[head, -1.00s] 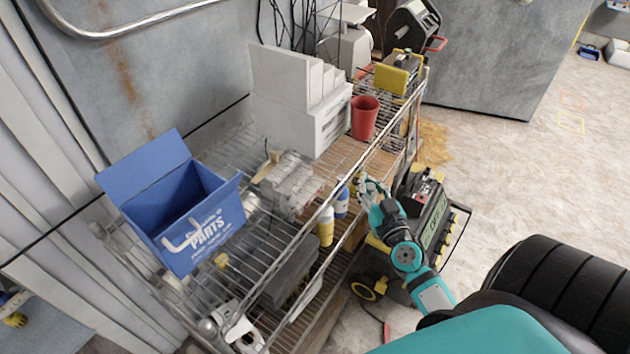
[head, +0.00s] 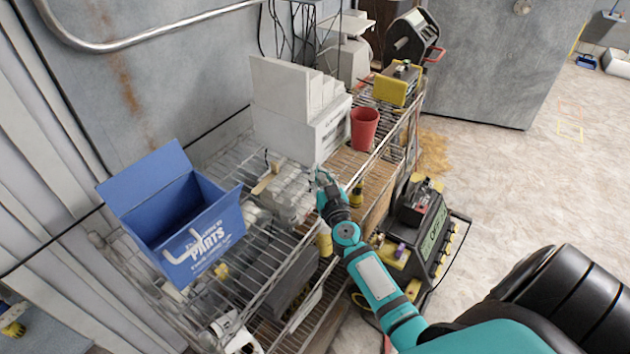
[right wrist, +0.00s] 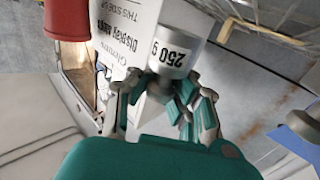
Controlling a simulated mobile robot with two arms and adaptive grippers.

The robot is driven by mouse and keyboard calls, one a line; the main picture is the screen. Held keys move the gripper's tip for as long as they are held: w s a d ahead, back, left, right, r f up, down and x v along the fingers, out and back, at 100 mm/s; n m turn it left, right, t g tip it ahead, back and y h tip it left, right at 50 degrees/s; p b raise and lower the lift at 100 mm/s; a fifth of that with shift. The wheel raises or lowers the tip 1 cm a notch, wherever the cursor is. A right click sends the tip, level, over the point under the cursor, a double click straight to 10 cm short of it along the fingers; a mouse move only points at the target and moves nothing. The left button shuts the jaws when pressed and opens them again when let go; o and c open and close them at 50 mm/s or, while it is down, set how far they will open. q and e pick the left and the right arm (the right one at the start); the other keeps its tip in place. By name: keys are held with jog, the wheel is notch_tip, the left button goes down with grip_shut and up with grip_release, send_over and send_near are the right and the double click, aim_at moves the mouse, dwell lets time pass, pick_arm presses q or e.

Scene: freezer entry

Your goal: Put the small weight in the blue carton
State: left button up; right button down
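The blue carton (head: 205,235), marked PARTS, stands open with its flap up at the left end of the wire shelf. The small weight (right wrist: 172,45) is a pale grey cylinder labelled 250 g, close up in the right wrist view. My right gripper (head: 324,182) is at the shelf's front edge, right of the carton. In the right wrist view its fingers (right wrist: 162,92) are spread, with the weight just beyond and between their tips. Whether they touch it is unclear. In the head view I cannot make the weight out. My left gripper is not in view.
A white stepped box (head: 295,105) stands behind my right gripper, and a red cup (head: 363,128) is to its right. Clear packages (head: 288,190) lie between carton and gripper. A black and yellow machine (head: 425,230) stands on the floor in front of the shelf.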

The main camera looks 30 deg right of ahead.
jog(key=shift+w+a, duration=0.15)
jog(key=shift+w, duration=0.35)
jog(key=f+b, duration=0.1)
jog(key=b, duration=0.1)
jog(key=f+b, duration=0.1)
jog(key=shift+w+a+f, duration=0.15)
jog(key=shift+w+f, duration=0.1)
jog(key=shift+f, duration=0.4)
jog(key=shift+r, duration=0.1)
jog(key=c, duration=1.9)
grip_release()
jog(key=o, duration=0.6)
jog(key=shift+f, duration=0.2)
